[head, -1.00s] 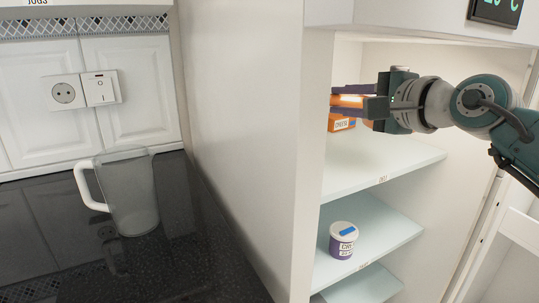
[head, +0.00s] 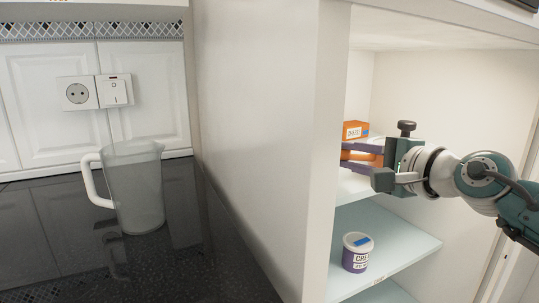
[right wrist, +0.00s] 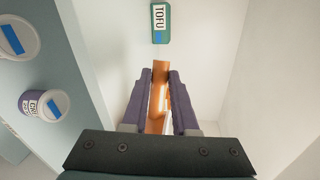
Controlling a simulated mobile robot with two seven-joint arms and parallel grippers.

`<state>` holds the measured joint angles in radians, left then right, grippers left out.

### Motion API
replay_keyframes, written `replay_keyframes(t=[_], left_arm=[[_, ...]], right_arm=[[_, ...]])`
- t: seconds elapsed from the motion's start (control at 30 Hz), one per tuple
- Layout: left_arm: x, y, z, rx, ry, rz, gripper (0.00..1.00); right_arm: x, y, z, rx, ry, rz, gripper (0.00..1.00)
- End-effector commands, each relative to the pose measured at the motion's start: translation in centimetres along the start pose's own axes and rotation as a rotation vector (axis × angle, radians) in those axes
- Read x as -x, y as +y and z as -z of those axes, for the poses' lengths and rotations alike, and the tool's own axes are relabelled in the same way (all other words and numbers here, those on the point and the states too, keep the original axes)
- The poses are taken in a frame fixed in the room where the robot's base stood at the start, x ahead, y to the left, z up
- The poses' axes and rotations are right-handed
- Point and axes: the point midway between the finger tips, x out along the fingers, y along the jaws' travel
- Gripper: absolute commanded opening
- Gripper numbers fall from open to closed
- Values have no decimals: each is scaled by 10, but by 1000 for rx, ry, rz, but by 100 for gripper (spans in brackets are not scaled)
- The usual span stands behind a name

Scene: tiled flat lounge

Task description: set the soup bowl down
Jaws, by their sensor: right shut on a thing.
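My right gripper (head: 362,155) is in the open cupboard-like compartment, just over its upper shelf in the head view. Its purple fingers are shut on an orange thing (right wrist: 157,98), which shows as a narrow strip between the fingers in the right wrist view (right wrist: 158,80). The fingers hide most of it, and I cannot tell whether it is the soup bowl or whether it touches the shelf. No other bowl shows. My left gripper is not in view.
A white-and-purple tub (head: 357,252) stands on the lower pale shelf (head: 400,236). A green TOFU box (right wrist: 160,23) stands deeper inside. The compartment's side wall (head: 265,120) is to the left of the gripper. A clear jug (head: 135,190) stands on the dark counter.

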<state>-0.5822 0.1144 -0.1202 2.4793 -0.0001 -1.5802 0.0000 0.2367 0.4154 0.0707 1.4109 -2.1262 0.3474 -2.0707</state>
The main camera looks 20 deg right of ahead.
Motion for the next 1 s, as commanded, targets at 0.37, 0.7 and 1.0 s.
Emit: replay_keyframes(t=[0.37, 0.7, 1.0], left_arm=[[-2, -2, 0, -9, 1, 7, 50], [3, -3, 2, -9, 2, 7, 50], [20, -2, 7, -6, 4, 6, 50]], right_arm=[[0, 2, 0, 0, 0, 0, 57], [3, -1, 0, 1, 0, -2, 57], [53, -1, 0, 3, 0, -5, 57]])
